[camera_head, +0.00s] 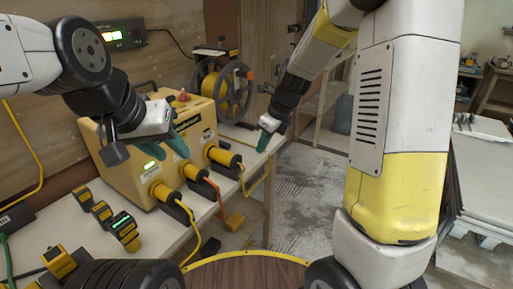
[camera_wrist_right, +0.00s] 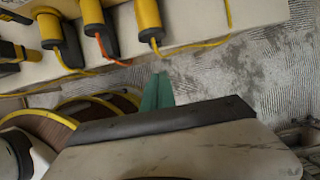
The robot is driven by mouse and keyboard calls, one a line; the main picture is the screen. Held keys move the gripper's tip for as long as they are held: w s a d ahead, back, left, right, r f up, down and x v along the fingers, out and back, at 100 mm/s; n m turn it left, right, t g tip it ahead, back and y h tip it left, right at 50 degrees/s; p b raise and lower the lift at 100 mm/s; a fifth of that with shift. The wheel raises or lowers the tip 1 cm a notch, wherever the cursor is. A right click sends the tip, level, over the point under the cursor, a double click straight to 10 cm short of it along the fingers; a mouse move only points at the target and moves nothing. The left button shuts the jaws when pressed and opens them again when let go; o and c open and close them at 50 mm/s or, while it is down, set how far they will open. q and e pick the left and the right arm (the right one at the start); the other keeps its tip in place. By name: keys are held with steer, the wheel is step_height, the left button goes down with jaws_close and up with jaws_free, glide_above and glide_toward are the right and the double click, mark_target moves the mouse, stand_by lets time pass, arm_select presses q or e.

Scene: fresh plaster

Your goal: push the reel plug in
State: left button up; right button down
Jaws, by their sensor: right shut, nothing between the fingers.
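A yellow power box (camera_head: 107,150) stands on the bench with several yellow connectors along its front. The near plug (camera_head: 168,194) has a yellow cable, the middle plug (camera_head: 194,172) an orange one, and the far plug (camera_head: 226,157) a yellow one. I cannot tell which is the reel plug, or how deep each sits. The cable reel (camera_head: 228,92) stands behind the box. My left gripper (camera_head: 179,146) is close to the box front, above the near plugs; its opening is unclear. My right gripper (camera_head: 264,142) is shut and empty, right of the far plug; its green fingers show in the right wrist view (camera_wrist_right: 157,92).
Yellow-and-black tools (camera_head: 102,212) lie on the near left of the bench (camera_head: 150,236). A lit display unit (camera_head: 125,35) is on the wall. A round wooden top (camera_head: 245,272) with a yellow rim is at the bottom. Floor right of the bench is open.

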mark_target(231, 154)
steer(key=shift+w+a+f, duration=0.7)
steer(key=shift+a+f, duration=0.3)
steer(key=shift+f, duration=0.4)
steer(key=shift+w+a+f, duration=0.75)
steer(key=shift+a+f, duration=0.3)
steer(key=shift+f, duration=0.4)
steer(key=shift+w+a+f, duration=0.7)
steer(key=shift+a+f, duration=0.3)
steer(key=shift+f, duration=0.4)
steer(key=w+a, duration=0.1)
steer(key=a, duration=0.1)
steer(key=w+a, duration=0.1)
steer(key=a, duration=0.1)
steer(key=shift+w, duration=0.5)
steer(key=shift+a, duration=0.1)
